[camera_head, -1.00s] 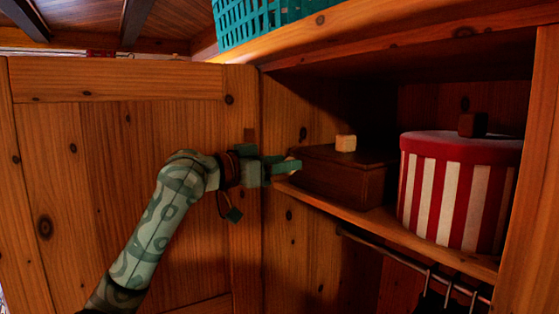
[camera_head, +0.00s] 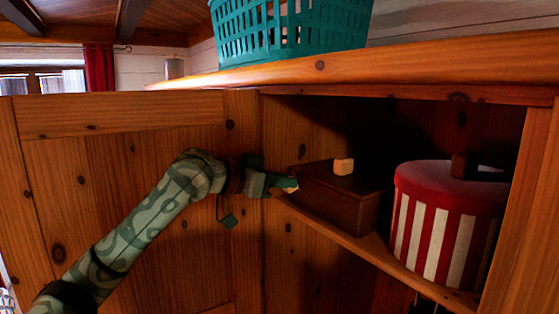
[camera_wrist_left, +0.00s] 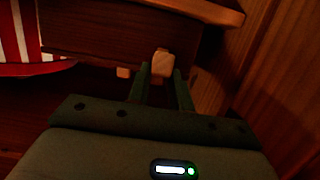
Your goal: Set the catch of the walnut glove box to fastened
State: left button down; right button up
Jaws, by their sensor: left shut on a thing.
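The walnut glove box (camera_head: 338,205) is a dark brown lidded box on the wardrobe shelf, with a pale block (camera_head: 343,166) on its lid. My left gripper (camera_head: 290,184) reaches its left end. In the left wrist view, the gripper (camera_wrist_left: 162,82) has its two fingers on either side of a small pale wooden piece on the box (camera_wrist_left: 100,38), which looks like the catch (camera_wrist_left: 162,64), and is shut on it. The fingers mostly hide this piece in the head view. I cannot tell whether the catch is fastened. My right gripper is not in view.
The shelf edge (camera_head: 350,241) runs below. A teal basket (camera_head: 290,30) sits on top of the wardrobe. The open wooden door (camera_head: 110,150) is behind my left arm.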

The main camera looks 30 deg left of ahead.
pick_arm(q)
jog(key=shift+w+d+r+g+y, duration=0.1)
jog(key=shift+w+r+g+y, duration=0.25)
jog(key=shift+g, duration=0.45)
jog(key=shift+w+d+r+g+y, duration=0.1)
jog(key=shift+w+r+g+y, duration=0.15)
jog(key=shift+g+y, duration=0.4)
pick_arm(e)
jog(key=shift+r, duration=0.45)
pick_arm(q)
jog(key=shift+g+h, duration=0.25)
jog(key=shift+h, duration=0.05)
jog(key=c, duration=1.2)
grip_release()
jog(key=shift+c, duration=0.2)
jog(key=b+v, duration=0.1)
jog(key=v, duration=1.5)
jog(key=shift+s, duration=0.2)
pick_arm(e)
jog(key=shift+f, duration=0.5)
pick_arm(q)
jog(key=shift+d+r, duration=0.1)
